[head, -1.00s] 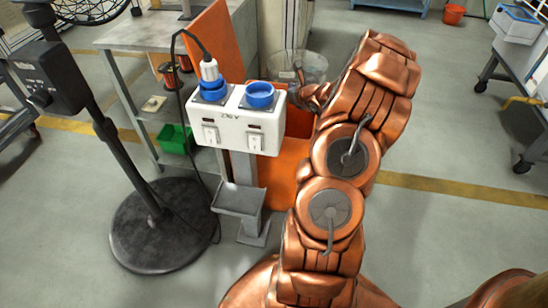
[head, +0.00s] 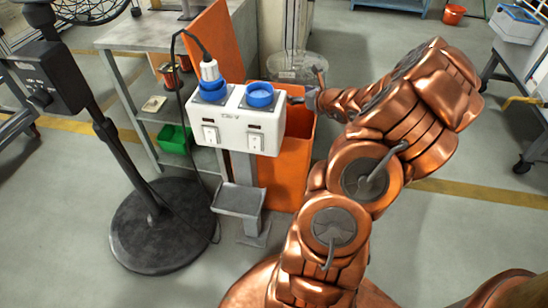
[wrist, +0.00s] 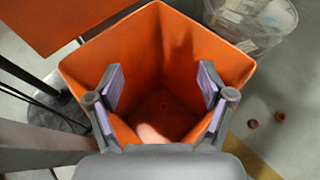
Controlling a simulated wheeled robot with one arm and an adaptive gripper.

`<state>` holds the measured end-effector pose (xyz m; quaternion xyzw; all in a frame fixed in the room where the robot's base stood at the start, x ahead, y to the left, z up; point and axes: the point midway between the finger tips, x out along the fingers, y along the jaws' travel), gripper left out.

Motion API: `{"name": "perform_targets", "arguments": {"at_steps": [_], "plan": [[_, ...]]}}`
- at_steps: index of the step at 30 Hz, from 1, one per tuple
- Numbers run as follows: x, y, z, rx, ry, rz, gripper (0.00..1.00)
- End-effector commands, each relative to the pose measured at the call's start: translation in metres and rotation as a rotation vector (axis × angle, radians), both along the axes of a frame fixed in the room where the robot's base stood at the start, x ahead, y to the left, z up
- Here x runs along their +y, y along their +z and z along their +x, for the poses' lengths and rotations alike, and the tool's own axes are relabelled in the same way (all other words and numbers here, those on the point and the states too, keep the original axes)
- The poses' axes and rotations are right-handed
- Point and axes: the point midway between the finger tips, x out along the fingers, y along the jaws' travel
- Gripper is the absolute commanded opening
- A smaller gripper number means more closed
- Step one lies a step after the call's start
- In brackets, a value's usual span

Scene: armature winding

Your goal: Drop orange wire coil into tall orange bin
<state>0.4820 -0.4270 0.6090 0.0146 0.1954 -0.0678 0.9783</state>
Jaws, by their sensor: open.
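The tall orange bin (head: 288,182) stands on the floor behind the white socket box, which hides part of it. In the wrist view the bin (wrist: 140,45) is seen from above, with its square mouth open below my gripper. My gripper (wrist: 160,86) is open and empty, its two padded fingers spread over the mouth. No wire coil can be made out in the bin. A pale patch shows low inside it, between the fingers; I cannot tell what it is.
Two small reddish-brown round things (wrist: 266,120) lie on the floor right of the bin. A clear bin (head: 305,68) stands behind. The white socket box (head: 238,130) stands close in front-left. A black round-based stand (head: 160,235) is at left.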

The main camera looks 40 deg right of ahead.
Motion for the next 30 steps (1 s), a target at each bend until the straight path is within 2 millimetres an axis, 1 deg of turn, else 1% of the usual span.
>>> {"name": "perform_targets", "arguments": {"at_steps": [1,3,9,26,29,30], "plan": [[0.000,0.005,-0.008,-0.004,-0.003,-0.002,0.81],[0.000,0.008,-0.014,-0.004,-0.002,-0.004,0.81],[0.003,0.012,-0.025,-0.003,-0.001,-0.003,0.81],[0.003,0.013,-0.027,-0.001,-0.001,-0.001,0.81],[0.003,0.021,-0.026,-0.001,0.000,-0.002,0.81],[0.003,0.027,-0.026,-0.002,0.000,-0.002,0.81]]}}
